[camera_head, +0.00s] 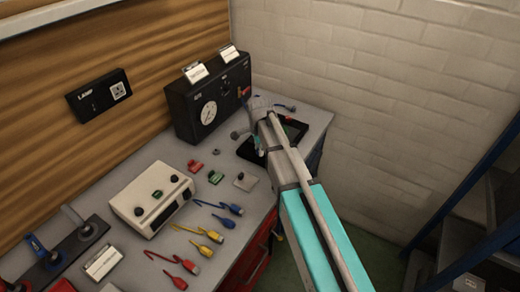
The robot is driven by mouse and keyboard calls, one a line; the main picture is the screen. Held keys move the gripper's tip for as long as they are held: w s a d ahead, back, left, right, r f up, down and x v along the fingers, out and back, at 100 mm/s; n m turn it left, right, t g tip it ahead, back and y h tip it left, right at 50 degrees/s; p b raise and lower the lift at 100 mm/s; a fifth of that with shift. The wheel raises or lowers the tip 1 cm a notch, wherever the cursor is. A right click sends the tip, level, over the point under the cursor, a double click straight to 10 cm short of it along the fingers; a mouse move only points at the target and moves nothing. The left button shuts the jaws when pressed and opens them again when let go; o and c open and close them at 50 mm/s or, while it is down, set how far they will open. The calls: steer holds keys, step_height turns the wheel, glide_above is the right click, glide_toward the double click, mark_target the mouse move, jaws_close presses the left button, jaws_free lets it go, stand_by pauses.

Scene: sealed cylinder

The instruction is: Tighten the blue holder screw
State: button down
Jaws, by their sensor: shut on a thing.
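My gripper (249,123) is at the far end of my arm, over the left edge of a black tray (248,153) on the grey workbench. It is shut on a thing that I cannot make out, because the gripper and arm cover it. The tray is partly hidden under my arm. Small green and red parts (289,119) show at the tray's far side. I cannot make out a blue holder or its screw; it may be hidden behind my arm.
A black box with a gauge (208,112) stands close behind my gripper. A white box with knobs (151,199), small red and green parts (215,177), a grey block (246,181) and several coloured cables (206,236) occupy the bench (262,205). A brick wall (390,90) rises behind.

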steer(key=shift+c, duration=2.4)
jaws_free()
steer(key=shift+d+r, duration=0.1)
steer(key=shift+r, duration=0.05)
steer(key=shift+o, duration=0.5)
